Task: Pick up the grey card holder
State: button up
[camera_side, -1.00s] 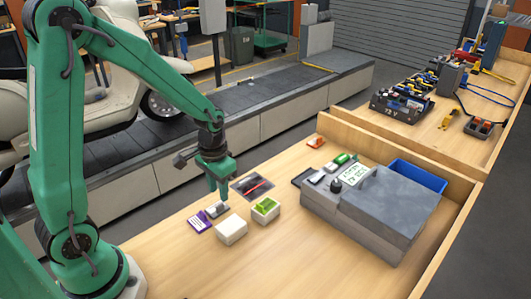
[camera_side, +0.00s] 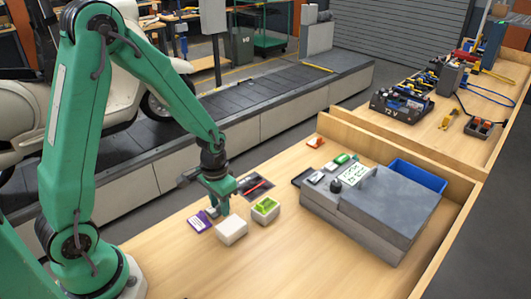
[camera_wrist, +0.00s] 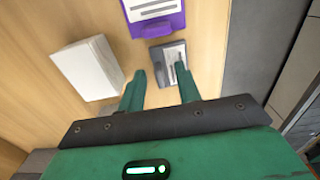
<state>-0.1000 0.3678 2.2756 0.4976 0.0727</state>
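The grey card holder (camera_wrist: 161,58) lies flat on the wooden bench, a white printed card showing on it. In the wrist view it is just beyond my gripper's fingertips (camera_wrist: 161,68). The right fingertip overlaps its face and the left one is beside its near left side. The fingers are apart with nothing held between them; I cannot tell if the right one touches the holder. In the side view my gripper (camera_side: 219,207) is low over the bench and hides most of the holder.
A purple card holder (camera_wrist: 157,18) lies just beyond the grey one. A white box (camera_wrist: 86,70) stands to the left. In the side view a green-topped box (camera_side: 265,210) and a dark tray with a red pen (camera_side: 253,187) are near. The bench front is clear.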

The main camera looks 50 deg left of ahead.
dwell(0.4)
grip_shut()
jog(key=shift+r, duration=0.15)
jog(key=shift+r, duration=0.75)
jog(key=r, duration=0.2)
jog(key=shift+s+d+r, duration=0.1)
jog(key=shift+d+r, duration=0.25)
jog(key=shift+r, duration=0.05)
jog(key=s+d+r, duration=0.4)
jog(key=d+r, duration=0.2)
jog(key=d, duration=0.4)
jog(key=shift+s+r, duration=0.25)
jog(key=shift+s, duration=0.15)
